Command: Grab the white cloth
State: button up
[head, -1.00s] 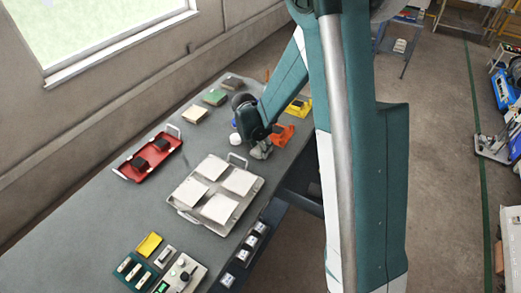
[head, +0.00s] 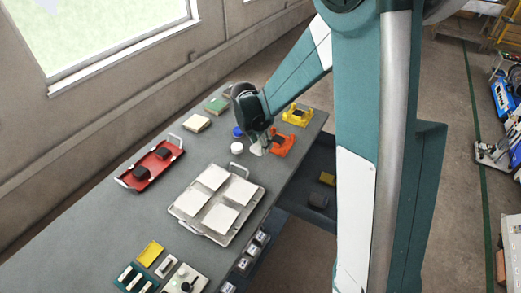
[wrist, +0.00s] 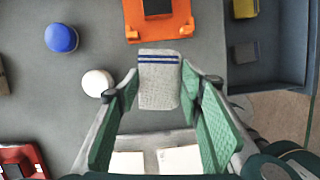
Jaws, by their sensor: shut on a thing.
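The white cloth (wrist: 159,88), with dark blue stripes near one end, lies between the two green-padded fingers of my gripper (wrist: 160,88) in the wrist view. The fingers are shut on it, one at each side. In the head view the cloth (head: 257,150) is a small pale patch below my gripper (head: 260,140), left of the orange holder. The gap between the cloth and the table is hard to judge.
The orange holder (wrist: 158,20), a white round piece (wrist: 96,82) and a blue round piece (wrist: 61,38) are close by. A tile tray (head: 250,218), a red tray (head: 126,181) and a yellow holder (head: 297,117) stand on the grey table. Shelf bins (wrist: 290,70) lie past its edge.

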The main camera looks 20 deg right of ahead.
jog(key=shift+r, duration=1.05)
jog(key=shift+r, duration=0.2)
